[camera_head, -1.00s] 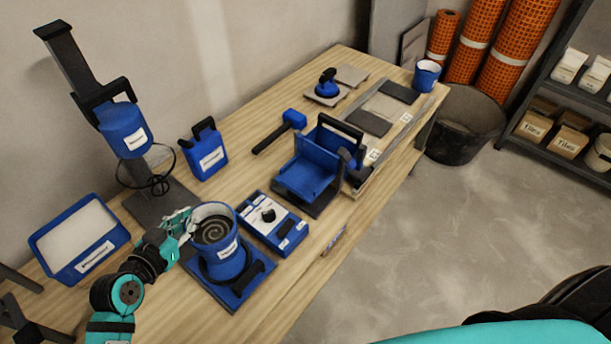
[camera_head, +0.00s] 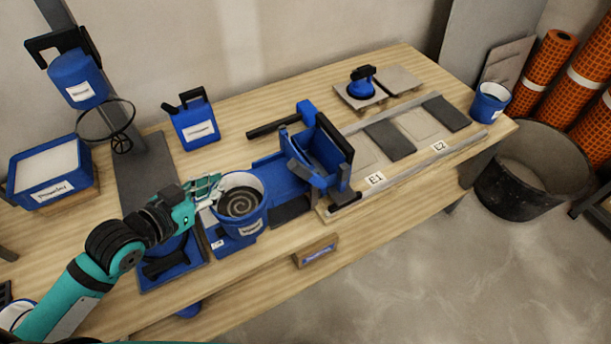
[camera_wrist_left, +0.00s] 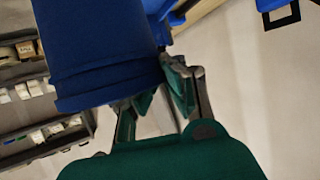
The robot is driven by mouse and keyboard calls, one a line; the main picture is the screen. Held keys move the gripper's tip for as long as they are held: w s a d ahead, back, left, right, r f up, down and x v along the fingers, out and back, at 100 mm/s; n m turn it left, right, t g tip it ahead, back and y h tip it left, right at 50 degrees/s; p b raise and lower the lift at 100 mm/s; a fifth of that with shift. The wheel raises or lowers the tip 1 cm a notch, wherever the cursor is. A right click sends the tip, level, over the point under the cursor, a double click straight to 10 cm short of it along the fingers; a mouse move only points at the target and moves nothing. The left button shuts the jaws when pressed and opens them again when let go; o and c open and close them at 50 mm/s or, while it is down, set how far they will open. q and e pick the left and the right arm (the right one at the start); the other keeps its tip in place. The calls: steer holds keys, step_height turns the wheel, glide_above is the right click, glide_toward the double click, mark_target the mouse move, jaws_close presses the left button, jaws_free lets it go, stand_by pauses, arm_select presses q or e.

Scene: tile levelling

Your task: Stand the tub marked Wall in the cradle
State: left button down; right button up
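The tub (camera_head: 241,208) is blue and holds a grey spiral-topped mix; its label is too small to read. My left gripper (camera_head: 210,189) is shut on its left side and holds it upright over the blue control box. In the left wrist view the tub's blue wall (camera_wrist_left: 100,50) fills the upper left, with the gripper's fingers (camera_wrist_left: 155,95) against it. The blue cradle (camera_head: 318,152), with a black handle, stands to the right of the tub, apart from it. My right gripper is not in view.
A blue stand base (camera_head: 172,268) is at the left. The control box (camera_head: 232,240) is partly hidden under the tub. A mallet (camera_head: 272,125) lies behind the cradle. A jug (camera_head: 193,121) stands at the back. Tiles (camera_head: 390,138) and a blue cup (camera_head: 490,101) are to the right.

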arm_select(q)
steer(key=shift+w+d+r, duration=0.2)
steer(key=shift+d, duration=0.1)
steer(key=w+a+r+x, duration=0.1)
steer(key=w+a+x, duration=0.1)
steer(key=x, duration=1.4)
steer(key=shift+a+r, duration=0.15)
steer(key=shift+a, duration=0.25)
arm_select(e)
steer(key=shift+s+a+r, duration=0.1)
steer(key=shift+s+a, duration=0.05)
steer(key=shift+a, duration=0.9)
arm_select(q)
steer(key=c, duration=1.8)
jaws_free()
steer(key=shift+s+f, duration=0.1)
steer(key=shift+f, duration=0.15)
steer(key=o, duration=0.3)
steer(key=shift+r, duration=0.1)
